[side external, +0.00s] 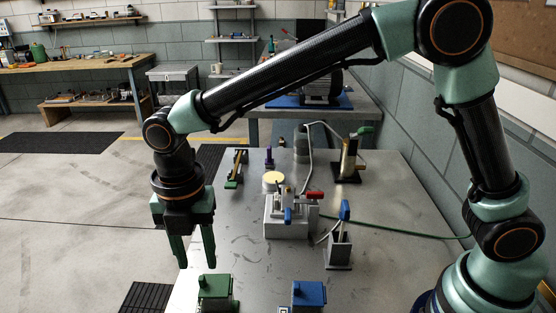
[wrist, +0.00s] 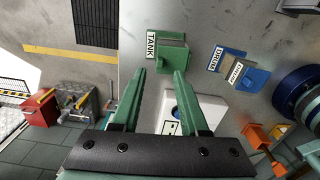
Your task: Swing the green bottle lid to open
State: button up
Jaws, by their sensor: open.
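The green bottle (side external: 215,291) is a boxy green body with a small raised piece on its top left, at the front of the metal table. In the wrist view the green body (wrist: 173,54) lies just beyond my fingertips, with a white label reading TANK beside it. I cannot clearly make out the lid's hinge or how far it is open. My gripper (side external: 196,262) is open and empty, pointing down above and left of the green body in the side view. Both fingers (wrist: 159,73) show spread apart in the wrist view, and they appear clear of it.
A blue boxy body (side external: 309,294) stands right of the green one. A grey fixture with red and blue handles (side external: 288,215) and a blue-handled stand (side external: 340,240) are farther back. A green hose (side external: 400,226) crosses the table. Bare tabletop (side external: 235,255) lies behind the green body.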

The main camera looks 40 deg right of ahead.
aim_at(201, 277)
jog(key=shift+f, duration=2.25)
grip_shut()
